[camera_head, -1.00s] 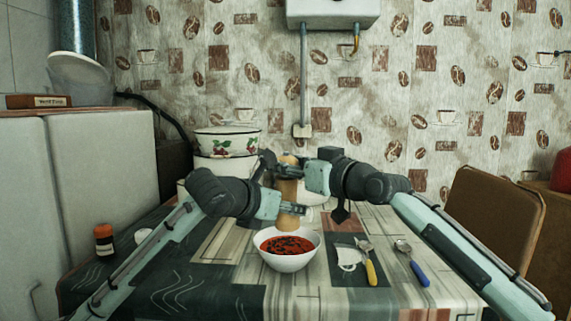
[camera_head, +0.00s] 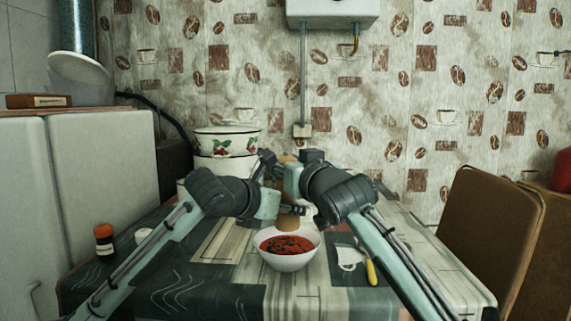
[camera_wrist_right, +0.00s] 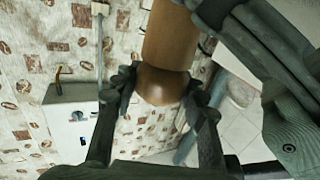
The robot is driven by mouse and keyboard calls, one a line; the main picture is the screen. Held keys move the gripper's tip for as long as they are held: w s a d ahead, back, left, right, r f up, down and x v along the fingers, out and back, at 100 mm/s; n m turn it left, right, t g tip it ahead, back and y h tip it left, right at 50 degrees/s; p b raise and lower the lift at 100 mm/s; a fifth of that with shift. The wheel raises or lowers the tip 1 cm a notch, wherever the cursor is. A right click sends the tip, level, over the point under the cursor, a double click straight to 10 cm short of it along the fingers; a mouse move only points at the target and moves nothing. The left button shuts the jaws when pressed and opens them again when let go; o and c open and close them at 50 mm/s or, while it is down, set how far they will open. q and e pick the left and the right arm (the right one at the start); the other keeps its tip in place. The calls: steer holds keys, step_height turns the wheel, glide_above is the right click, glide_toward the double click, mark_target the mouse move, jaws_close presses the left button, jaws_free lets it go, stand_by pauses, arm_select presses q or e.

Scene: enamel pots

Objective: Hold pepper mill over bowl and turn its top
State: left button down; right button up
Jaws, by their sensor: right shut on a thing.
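The wooden pepper mill (camera_head: 287,221) is upright behind the rim of the white bowl (camera_head: 289,264) in the head view; I cannot tell how far it is over the bowl. The bowl holds red soup with dark bits. My left gripper (camera_head: 286,209) is shut around the mill's body, its fingers partly hidden. My right gripper (camera_head: 284,168) is at the mill's top. In the right wrist view, the right fingers (camera_wrist_right: 162,90) are on both sides of the rounded wooden top (camera_wrist_right: 160,84), and the mill's body (camera_wrist_right: 169,38) extends beyond it.
A yellow-handled spoon (camera_head: 370,270) and a white cup-like shape (camera_head: 348,257) are right of the bowl. Enamel pots (camera_head: 226,143) are behind. A brown chair (camera_head: 492,225) is at the right.

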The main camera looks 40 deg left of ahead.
steer(key=o, duration=1.2)
steer(key=v, duration=1.2)
